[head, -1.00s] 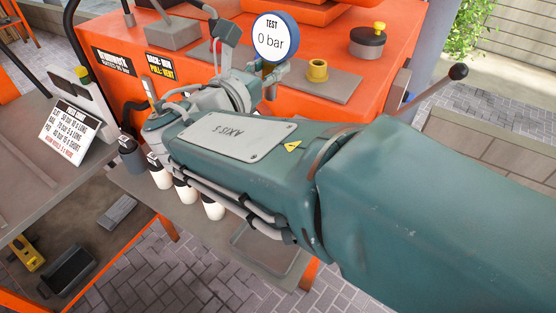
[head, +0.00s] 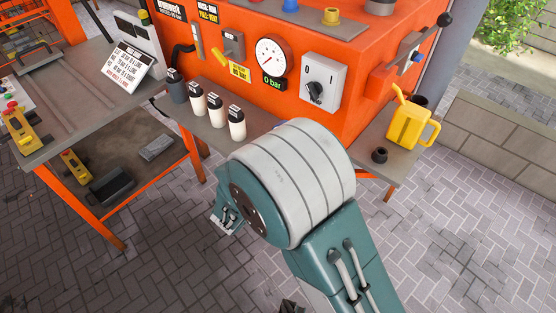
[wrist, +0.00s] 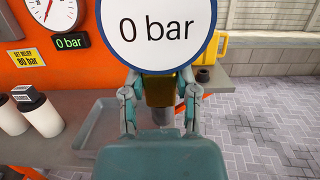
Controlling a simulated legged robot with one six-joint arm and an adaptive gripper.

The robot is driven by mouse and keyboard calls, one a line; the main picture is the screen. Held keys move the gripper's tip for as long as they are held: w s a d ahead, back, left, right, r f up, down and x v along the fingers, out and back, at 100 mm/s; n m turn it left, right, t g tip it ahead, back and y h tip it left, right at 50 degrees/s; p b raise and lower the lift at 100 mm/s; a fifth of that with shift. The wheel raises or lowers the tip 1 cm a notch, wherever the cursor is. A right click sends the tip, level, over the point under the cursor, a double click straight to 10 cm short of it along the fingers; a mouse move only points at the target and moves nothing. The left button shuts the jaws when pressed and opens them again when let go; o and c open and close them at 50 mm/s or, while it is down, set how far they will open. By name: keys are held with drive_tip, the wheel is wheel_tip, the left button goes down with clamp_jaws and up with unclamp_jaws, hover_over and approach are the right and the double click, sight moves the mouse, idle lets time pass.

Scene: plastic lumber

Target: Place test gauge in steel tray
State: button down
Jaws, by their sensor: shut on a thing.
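The test gauge (wrist: 157,30) has a round white face with a blue rim and reads 0 bar. It fills the top of the wrist view, and its brass-coloured stem is between the fingers. My gripper (wrist: 161,90) is shut on that stem and holds the gauge upright. The steel tray (wrist: 92,128) is a shallow grey tray on the shelf, left of and below the gripper in the wrist view. Its right part is hidden behind my gripper.
White bottles (head: 237,123) stand on the shelf left of the tray. The orange machine (head: 330,35) rises behind, with a dial (head: 272,56) and a switch box (head: 323,80). A yellow can (head: 411,125) and a dark cup (head: 379,155) stand to the right.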

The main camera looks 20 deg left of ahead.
drive_tip(key=w+a+f, duration=0.9)
drive_tip(key=shift+w, duration=0.3)
drive_tip(key=shift+w+a+f, duration=0.1)
drive_tip(key=shift+a+f, duration=0.1)
drive_tip(key=shift+f, duration=0.05)
wheel_tip(320, 180, down, 3)
drive_tip(key=shift+w+f, duration=0.15)
drive_tip(key=shift+c, duration=1.8)
unclamp_jaws()
drive_tip(key=shift+f, duration=0.1)
